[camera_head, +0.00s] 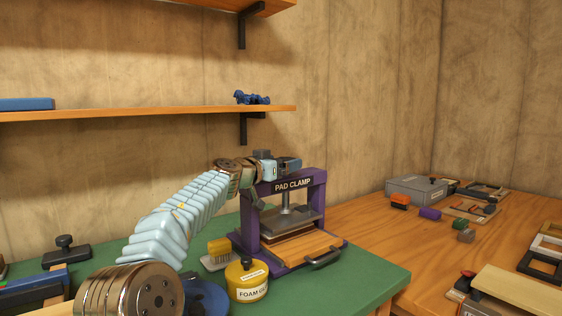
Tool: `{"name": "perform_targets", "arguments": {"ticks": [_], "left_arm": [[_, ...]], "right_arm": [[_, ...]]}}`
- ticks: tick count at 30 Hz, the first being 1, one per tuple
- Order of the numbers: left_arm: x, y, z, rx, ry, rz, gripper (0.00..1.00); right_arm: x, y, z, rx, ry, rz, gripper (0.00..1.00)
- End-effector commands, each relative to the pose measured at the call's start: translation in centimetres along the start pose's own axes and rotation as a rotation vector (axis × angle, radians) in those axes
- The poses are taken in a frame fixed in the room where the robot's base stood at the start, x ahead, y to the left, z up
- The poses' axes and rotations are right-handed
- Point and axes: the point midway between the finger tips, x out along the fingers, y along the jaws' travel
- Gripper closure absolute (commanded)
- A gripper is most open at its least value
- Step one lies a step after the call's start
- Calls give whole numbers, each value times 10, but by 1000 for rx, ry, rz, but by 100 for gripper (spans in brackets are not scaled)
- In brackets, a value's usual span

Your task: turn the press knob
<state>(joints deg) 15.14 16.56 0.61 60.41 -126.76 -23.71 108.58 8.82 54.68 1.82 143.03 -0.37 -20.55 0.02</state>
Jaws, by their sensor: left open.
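The press is a purple frame (315,200) labelled "PAD CLAMP", standing on the green mat (365,276). A metal screw (286,197) runs down from its top beam to a grey plate (292,219). My left arm reaches in from the left, and my left gripper (289,164) is at the top of the press, just above the beam. Its jaws are open, though the fingers are small and hard to make out. I cannot make out the press knob; the gripper and wrist cover the area above the beam. My right gripper is not in view.
A wooden board with a dark handle (323,259) sticks out in front. A grey box (416,189) and several small blocks lie on the wooden table at right. A shelf (150,112) hangs behind.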

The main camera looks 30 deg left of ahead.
Motion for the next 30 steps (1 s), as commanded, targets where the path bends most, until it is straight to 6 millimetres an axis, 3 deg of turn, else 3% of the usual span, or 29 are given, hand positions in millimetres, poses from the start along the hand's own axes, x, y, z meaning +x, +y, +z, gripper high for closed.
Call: {"name": "perform_targets", "arguments": {"ticks": [9, 21, 30], "left_arm": [[4, 0, 0, 1, 1, 0, 9], [3, 0, 0, 1, 1, -1, 65], [6, 8, 0, 3, -3, -89, 65]], "right_arm": [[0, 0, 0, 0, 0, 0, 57], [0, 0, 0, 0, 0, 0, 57], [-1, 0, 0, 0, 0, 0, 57]]}}
